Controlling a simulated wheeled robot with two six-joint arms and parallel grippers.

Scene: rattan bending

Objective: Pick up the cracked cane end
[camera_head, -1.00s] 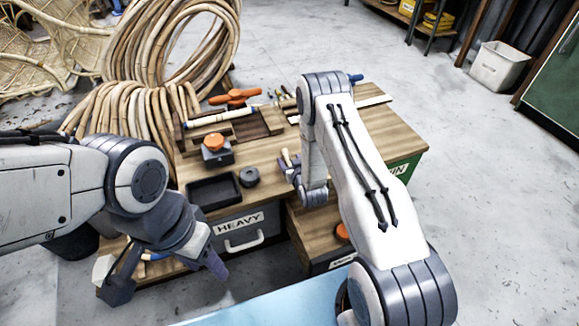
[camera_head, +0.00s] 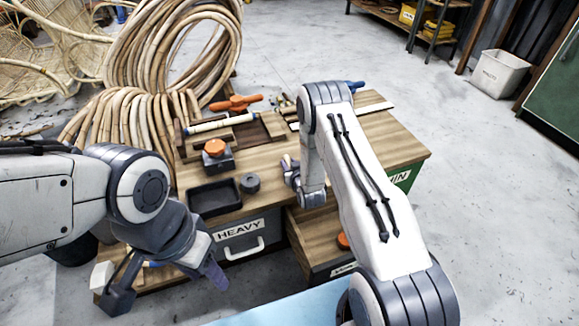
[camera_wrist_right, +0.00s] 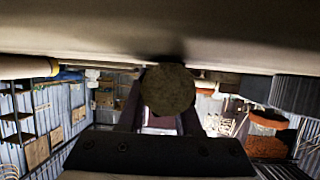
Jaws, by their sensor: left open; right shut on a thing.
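My right gripper (camera_head: 291,170) is low over the right part of the wooden workbench (camera_head: 270,160). In the head view its arm hides much of it. In the right wrist view a round, brownish end face (camera_wrist_right: 168,90), which looks like the cane end, sits between its two dark fingers, and the gripper is shut on it. I cannot make out a crack. My left gripper (camera_head: 167,284) is open and empty, low in front of the bench at the left. A pale cane length (camera_head: 220,122) lies across the wooden jig on the bench.
Large cane coils (camera_head: 170,60) stand behind the bench's left. A black tray (camera_head: 214,197), a dark block with an orange knob (camera_head: 216,158) and an orange-handled clamp (camera_head: 235,103) are on the bench. The HEAVY drawer (camera_head: 240,235) is in front.

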